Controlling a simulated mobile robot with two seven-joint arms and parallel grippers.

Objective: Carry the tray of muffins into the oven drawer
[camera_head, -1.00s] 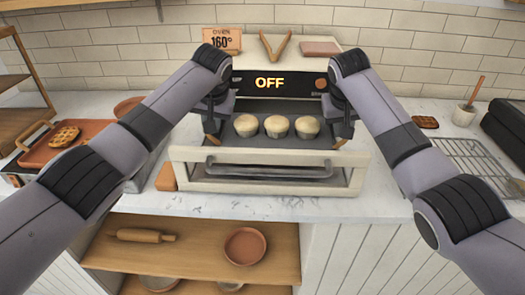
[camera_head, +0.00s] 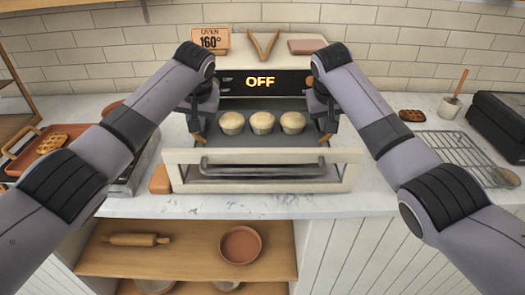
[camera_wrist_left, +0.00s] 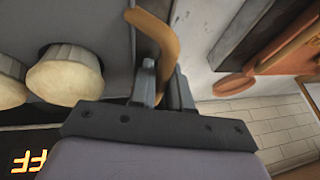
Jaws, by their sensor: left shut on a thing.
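The dark grey tray (camera_head: 262,143) carries three pale muffins (camera_head: 262,122) in a row and has a wooden handle at each side. It is above or inside the open oven drawer (camera_head: 262,157), behind its cream front; I cannot tell whether it touches the drawer floor. My left gripper (camera_head: 197,126) is shut on the left wooden handle, which also shows between its fingers in the left wrist view (camera_wrist_left: 155,40). My right gripper (camera_head: 327,122) is at the right handle (camera_head: 324,138); its fingers are too small to read.
The oven display (camera_head: 262,83) reads OFF, and a sign (camera_head: 210,39) reads OVEN 160°. A waffle tray (camera_head: 22,160) is at the left, a wire rack (camera_head: 450,150) at the right. A shelf with a rolling pin (camera_head: 138,240) and bowl (camera_head: 240,245) is below the counter.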

